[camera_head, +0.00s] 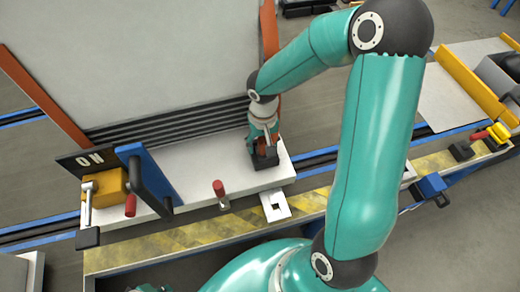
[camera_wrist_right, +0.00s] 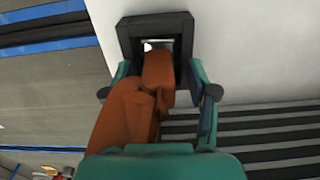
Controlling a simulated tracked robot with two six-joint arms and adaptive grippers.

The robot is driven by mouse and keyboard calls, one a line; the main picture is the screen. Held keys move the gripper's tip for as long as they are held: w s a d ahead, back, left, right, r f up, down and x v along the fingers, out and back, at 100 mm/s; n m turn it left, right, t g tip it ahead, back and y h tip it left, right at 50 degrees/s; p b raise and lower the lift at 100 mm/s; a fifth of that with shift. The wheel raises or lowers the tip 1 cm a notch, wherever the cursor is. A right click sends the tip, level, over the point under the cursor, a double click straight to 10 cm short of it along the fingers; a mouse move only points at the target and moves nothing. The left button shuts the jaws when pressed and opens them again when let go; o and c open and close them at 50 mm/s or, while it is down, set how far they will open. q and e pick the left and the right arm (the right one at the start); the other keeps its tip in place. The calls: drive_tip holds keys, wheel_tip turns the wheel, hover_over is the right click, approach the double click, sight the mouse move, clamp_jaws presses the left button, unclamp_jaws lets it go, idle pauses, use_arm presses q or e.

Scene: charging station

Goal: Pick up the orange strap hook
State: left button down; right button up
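The orange strap hook (camera_wrist_right: 157,72) stands with its tip in a black square socket (camera_wrist_right: 125,38) in the right wrist view. In the head view the hook (camera_head: 262,146) shows as a small orange patch above the black socket (camera_head: 264,163) on the white plate. My right gripper (camera_wrist_right: 160,78) is around the hook, one finger on each side. The fingers look open, with dark gaps between the fingertips and the hook. In the head view my right gripper (camera_head: 264,140) points down at the socket and partly hides the hook. My left gripper is not clearly seen.
A large grey panel (camera_head: 130,50) with dark ribs stands behind the socket.

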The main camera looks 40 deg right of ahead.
clamp_jaws()
drive_tip(key=shift+r, duration=0.1)
